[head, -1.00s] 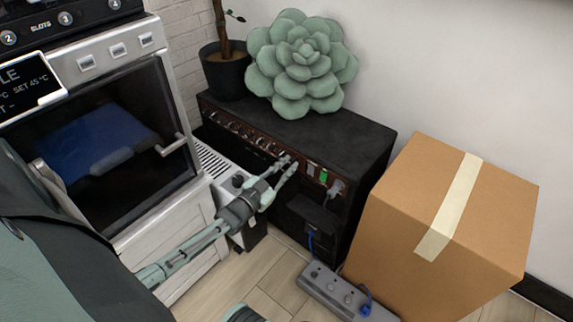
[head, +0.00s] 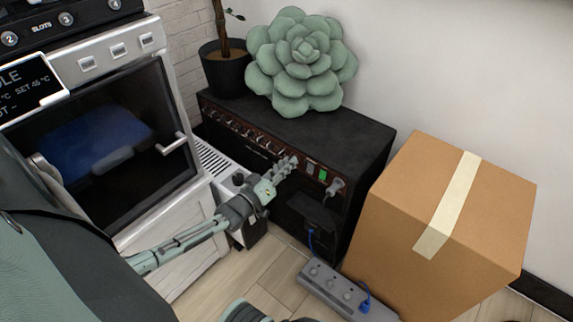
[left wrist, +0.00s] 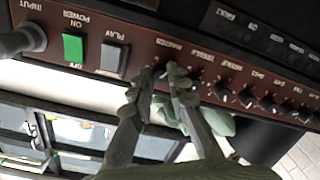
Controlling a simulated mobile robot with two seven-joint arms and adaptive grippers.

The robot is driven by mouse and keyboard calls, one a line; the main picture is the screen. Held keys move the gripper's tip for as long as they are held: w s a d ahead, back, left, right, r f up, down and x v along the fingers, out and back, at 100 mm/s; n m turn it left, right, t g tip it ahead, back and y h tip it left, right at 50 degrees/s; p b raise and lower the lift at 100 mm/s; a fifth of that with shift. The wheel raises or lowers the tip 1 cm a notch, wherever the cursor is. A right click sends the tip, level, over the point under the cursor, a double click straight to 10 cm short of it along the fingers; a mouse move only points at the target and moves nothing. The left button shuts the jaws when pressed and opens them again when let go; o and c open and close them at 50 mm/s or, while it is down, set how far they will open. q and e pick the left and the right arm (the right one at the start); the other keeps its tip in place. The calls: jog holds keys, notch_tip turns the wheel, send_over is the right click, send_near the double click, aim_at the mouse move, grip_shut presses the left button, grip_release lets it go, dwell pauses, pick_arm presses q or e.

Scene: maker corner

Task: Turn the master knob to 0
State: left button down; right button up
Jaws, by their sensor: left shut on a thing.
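The black amplifier (head: 340,128) stands on the floor against the wall, with a brown control strip and a row of small dark knobs along its upper front. My left gripper (head: 291,162) reaches that strip from the left. In the left wrist view its two fingertips (left wrist: 169,72) are closed around the master knob (left wrist: 160,70), just below the upside-down MASTER label. The fingers hide most of the knob, and I cannot read its pointer or scale. My right gripper is not recognisable in either view.
A green power switch (left wrist: 73,47), a grey play switch (left wrist: 113,58) and an input plug (left wrist: 22,40) lie to one side of the knob. Other knobs (left wrist: 222,92) sit close on the other. A cardboard box (head: 440,220) and a power strip (head: 338,285) stand right of the gripper.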

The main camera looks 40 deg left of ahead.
pick_arm(q)
jog(key=shift+n, duration=0.5)
jog(key=c, duration=1.7)
grip_release()
jog(key=shift+c, duration=0.2)
jog(key=shift+s, duration=0.15)
jog(key=s, duration=1.1)
jog(key=shift+s+a, duration=0.3)
jog(key=shift+s, duration=0.1)
jog(key=shift+r, duration=0.1)
